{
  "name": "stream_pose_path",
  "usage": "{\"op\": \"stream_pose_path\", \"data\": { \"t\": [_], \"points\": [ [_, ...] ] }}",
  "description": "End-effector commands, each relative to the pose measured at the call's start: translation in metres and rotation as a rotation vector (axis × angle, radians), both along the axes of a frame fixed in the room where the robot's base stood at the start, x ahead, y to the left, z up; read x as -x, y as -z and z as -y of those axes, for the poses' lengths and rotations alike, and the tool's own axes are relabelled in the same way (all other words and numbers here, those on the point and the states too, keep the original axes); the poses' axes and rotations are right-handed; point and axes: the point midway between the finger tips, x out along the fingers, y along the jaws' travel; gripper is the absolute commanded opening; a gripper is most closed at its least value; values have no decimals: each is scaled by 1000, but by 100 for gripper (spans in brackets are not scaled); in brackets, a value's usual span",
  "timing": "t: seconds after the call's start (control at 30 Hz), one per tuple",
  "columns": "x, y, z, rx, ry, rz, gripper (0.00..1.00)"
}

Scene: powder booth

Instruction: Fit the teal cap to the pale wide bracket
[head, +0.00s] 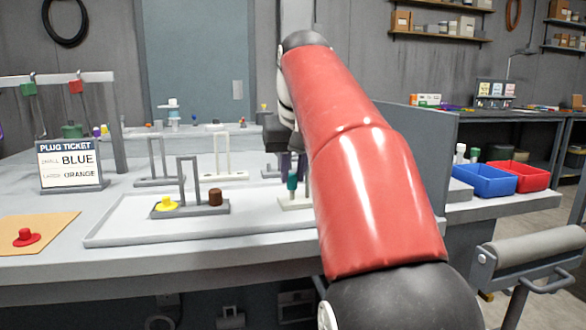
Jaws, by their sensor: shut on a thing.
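The teal cap (292,181) is upright, directly below my gripper (289,165), whose dark fingers are shut on it. A pale bracket (294,203) stands under the cap at the right of the white tray; my red arm hides its right part. I cannot tell whether the cap touches this bracket or is just above it. Another pale bracket (225,175), with a tall narrow frame, stands behind the tray. I cannot tell for sure which pale bracket is the wide one.
A grey bracket (190,209) in the tray (125,232) carries a yellow cap (166,203) and a brown cap (215,196). A red cap (25,237) lies on an orange mat (62,222). A ticket sign (70,164) stands left. The tray's front is clear.

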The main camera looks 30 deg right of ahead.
Motion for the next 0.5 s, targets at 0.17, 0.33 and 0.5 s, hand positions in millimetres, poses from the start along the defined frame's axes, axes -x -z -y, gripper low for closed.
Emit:
{"op": "stream_pose_path", "data": {
  "t": [0.17, 0.33, 0.5],
  "points": [
    [0, 6, 0, 0, 0, 1, 0],
    [0, 10, 0, 0, 0, 1, 0],
    [0, 14, 0, 0, 0, 1, 0]
  ]
}}
